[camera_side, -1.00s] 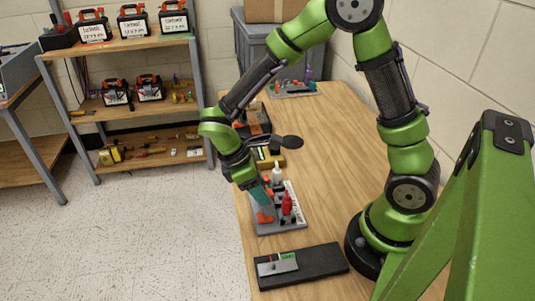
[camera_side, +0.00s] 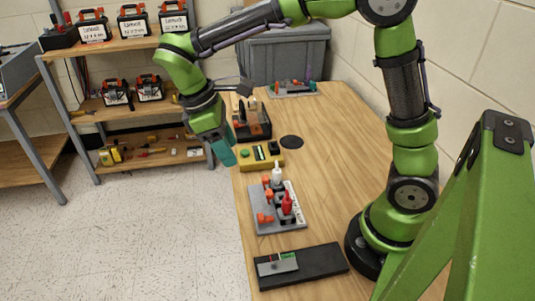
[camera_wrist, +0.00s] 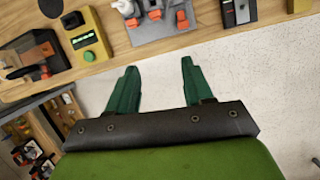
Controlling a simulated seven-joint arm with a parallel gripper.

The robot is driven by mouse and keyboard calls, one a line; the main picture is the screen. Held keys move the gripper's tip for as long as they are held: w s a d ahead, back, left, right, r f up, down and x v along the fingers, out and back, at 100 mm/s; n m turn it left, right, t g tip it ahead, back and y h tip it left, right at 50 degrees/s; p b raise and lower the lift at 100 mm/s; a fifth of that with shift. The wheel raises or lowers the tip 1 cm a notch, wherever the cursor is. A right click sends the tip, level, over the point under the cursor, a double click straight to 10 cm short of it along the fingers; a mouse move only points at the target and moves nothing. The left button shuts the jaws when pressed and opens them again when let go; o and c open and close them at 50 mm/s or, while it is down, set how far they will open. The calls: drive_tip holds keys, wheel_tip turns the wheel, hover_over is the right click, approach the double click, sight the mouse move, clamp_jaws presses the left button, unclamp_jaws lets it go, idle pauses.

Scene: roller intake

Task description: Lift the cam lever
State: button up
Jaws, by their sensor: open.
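A grey fixture plate (camera_side: 259,197) lies on the wooden table, bearing a red-handled clamp (camera_side: 287,204), a white-handled clamp (camera_side: 277,174) and small orange parts (camera_side: 265,218). I cannot tell surely which part is the cam lever; the orange parts are too small to read. The plate also shows at the top of the wrist view (camera_wrist: 170,42), with orange pieces (camera_wrist: 155,15) on it. My gripper (camera_side: 225,156) is raised beyond the table's left edge, apart from the plate. In the wrist view its teal fingers (camera_wrist: 156,66) are spread and empty.
A yellow box with a green button (camera_side: 262,158) and a dark device with orange (camera_side: 251,122) stand farther back. A black tray (camera_side: 325,262) lies in front of the plate. Shelves (camera_side: 135,90) stand at the left. The table's right middle is clear.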

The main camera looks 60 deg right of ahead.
drive_tip(key=s+d+r+m+t+y, duration=0.4)
drive_tip(key=s+d+r+m+t, duration=0.2)
drive_tip(key=s+m+t, duration=0.3)
drive_tip(key=shift+s+m+t+y, duration=0.4)
drive_tip(key=shift+s+m, duration=0.4)
drive_tip(key=shift+m, duration=0.5)
